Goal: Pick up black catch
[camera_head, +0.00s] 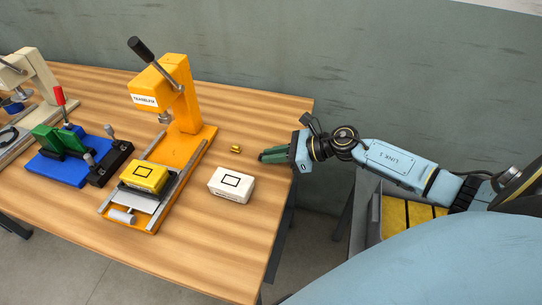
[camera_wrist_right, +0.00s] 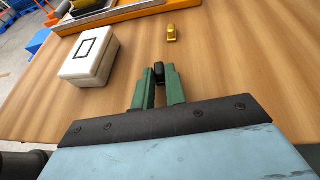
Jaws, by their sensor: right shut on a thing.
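My right gripper (camera_head: 274,155) reaches in from the right over the table's right edge area. In the right wrist view its two green fingers (camera_wrist_right: 158,82) are shut on a small black catch (camera_wrist_right: 158,70), which shows between the fingertips. In the head view the catch is too small or hidden to make out. I cannot tell exactly how high the fingers are above the table. My left gripper is not in view.
A small brass piece (camera_head: 235,149) and a white block (camera_head: 231,185) with a square outline lie on the wooden table (camera_head: 255,225). An orange press (camera_head: 180,125) holds a yellow block (camera_head: 144,175). A blue fixture (camera_head: 62,163) stands left. A yellow-bottomed bin (camera_head: 394,220) is right.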

